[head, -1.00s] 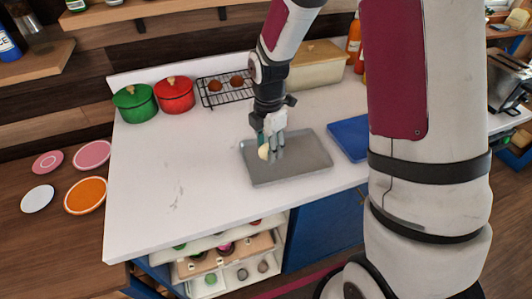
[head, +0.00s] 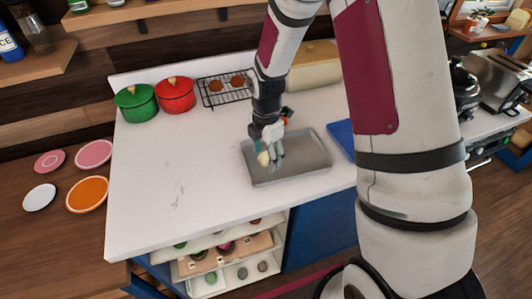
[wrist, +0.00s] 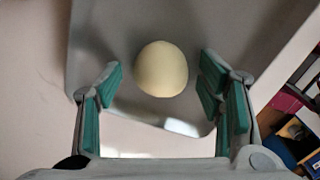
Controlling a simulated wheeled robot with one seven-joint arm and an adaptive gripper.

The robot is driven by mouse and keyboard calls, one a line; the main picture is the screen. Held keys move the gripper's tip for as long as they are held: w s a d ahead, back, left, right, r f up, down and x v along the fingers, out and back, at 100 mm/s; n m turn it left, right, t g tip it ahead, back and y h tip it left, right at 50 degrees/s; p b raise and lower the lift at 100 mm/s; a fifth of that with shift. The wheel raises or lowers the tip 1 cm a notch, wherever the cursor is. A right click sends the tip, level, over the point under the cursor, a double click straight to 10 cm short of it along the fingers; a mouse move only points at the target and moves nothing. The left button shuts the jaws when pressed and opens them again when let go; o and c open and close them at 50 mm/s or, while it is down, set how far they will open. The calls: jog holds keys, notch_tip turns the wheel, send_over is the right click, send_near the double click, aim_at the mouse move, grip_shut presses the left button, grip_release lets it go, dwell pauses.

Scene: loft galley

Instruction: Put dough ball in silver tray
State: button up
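The pale cream dough ball (head: 263,159) is at the left part of the silver tray (head: 306,158) in the head view. In the wrist view the dough ball (wrist: 162,69) is between and just beyond my fingertips, with the grey tray (wrist: 105,38) behind it. My gripper (head: 271,161) is low over the tray's left side, pointing down. In the wrist view my gripper (wrist: 160,78) has its green-padded fingers spread, with a gap on each side of the ball. I cannot tell whether the ball touches the tray floor.
A green pot (head: 136,103), a red pot (head: 176,95) and a wire rack (head: 224,90) with brown items stand at the back of the white counter (head: 155,175). A blue board (head: 341,137) lies right of the tray. The counter's left and front are clear.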

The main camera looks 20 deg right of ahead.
notch_tip(320, 180, up, 12)
jog(key=f, duration=0.1)
notch_tip(320, 180, up, 8)
jog(key=m+t, duration=0.1)
jog(key=m, duration=0.3)
send_over(266, 154)
jog(key=s, duration=0.4)
jog(key=s+r+m+t, duration=0.2)
jog(key=s+r+m, duration=0.3)
jog(key=s+m, duration=0.3)
jog(key=s+r+m+t, duration=0.2)
jog(key=s+r+m, duration=0.3)
jog(key=s+m, duration=0.4)
jog(key=shift+s+d+r+m+b, duration=0.15)
jog(key=shift+s+d+m+b, duration=0.15)
jog(key=shift+b, duration=0.15)
